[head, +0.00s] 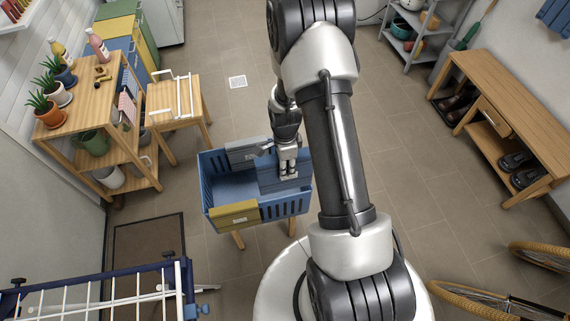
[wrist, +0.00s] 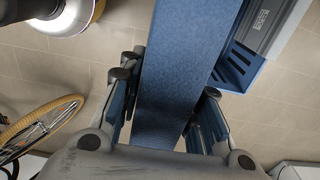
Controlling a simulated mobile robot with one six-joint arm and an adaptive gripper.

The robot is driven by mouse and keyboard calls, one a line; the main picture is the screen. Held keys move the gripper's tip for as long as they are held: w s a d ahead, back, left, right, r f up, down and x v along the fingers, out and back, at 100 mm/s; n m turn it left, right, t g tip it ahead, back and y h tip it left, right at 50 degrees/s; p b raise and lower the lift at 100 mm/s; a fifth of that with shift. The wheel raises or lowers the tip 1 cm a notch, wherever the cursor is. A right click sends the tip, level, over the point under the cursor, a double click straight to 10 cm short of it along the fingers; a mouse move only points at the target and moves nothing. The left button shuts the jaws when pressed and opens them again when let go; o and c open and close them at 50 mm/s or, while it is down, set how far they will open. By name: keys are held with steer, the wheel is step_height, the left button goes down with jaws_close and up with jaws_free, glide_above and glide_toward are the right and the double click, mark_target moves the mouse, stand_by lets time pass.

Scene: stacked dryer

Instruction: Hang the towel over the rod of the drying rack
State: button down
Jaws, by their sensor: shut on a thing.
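A blue towel (wrist: 180,60) runs between the fingers of my gripper (wrist: 165,112) in the wrist view, and the fingers are shut on it. In the head view the towel (head: 267,172) shows as a blue panel beside my gripper (head: 288,172), which is over the blue crate (head: 217,189). I cannot tell whether the towel still touches the crate or its contents. The drying rack (head: 95,273), with a dark blue frame and white rods, stands at the lower left, cut off by the picture edge and well apart from my gripper.
The crate also holds a grey folded item (head: 247,152) and a yellow one (head: 234,213). A wooden shelf with plants (head: 102,95) and a wooden stool (head: 172,120) stand left. A bench (head: 510,105) and bicycle (head: 485,300) are right. A dark mat (head: 148,245) lies between shelf and rack.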

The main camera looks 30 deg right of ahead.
steer(key=shift+f+b, duration=2.25)
steer(key=shift+f, duration=0.6)
steer(key=c, duration=1.8)
jaws_free()
jaws_close()
